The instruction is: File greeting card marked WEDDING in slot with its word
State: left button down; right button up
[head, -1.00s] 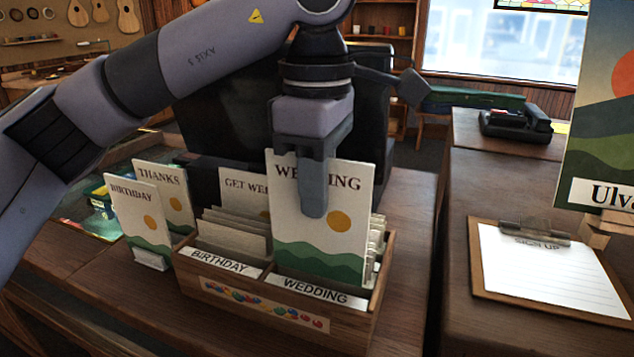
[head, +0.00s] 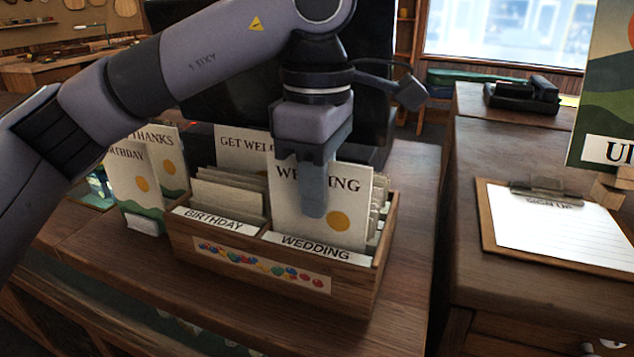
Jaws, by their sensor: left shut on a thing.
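My left gripper (head: 314,205) points down and is shut on the top of the WEDDING card (head: 289,215), a white card with an orange sun. The card stands upright in the front right slot of the wooden card box (head: 372,285), behind the label WEDDING (head: 318,249). Its lower part, with the green hills, is hidden behind the label and the box front. The gripper finger covers part of its word. The front left slot is labelled BIRTHDAY (head: 216,220) and holds several cards (head: 229,196). My right gripper is not in view.
A GET WELL card (head: 240,148) stands at the back of the box. THANKS (head: 168,160) and BIRTHDAY (head: 130,185) cards stand to its left. A clipboard (head: 487,222) lies on the right counter. The counter between box and its right edge is clear.

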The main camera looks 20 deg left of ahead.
pick_arm(q)
jog(key=shift+f, duration=0.25)
jog(key=c, duration=1.1)
grip_release()
jog(key=shift+c, duration=0.2)
jog(key=shift+r+p, duration=0.55)
jog(key=shift+r, duration=3.05)
jog(key=shift+s, duration=0.1)
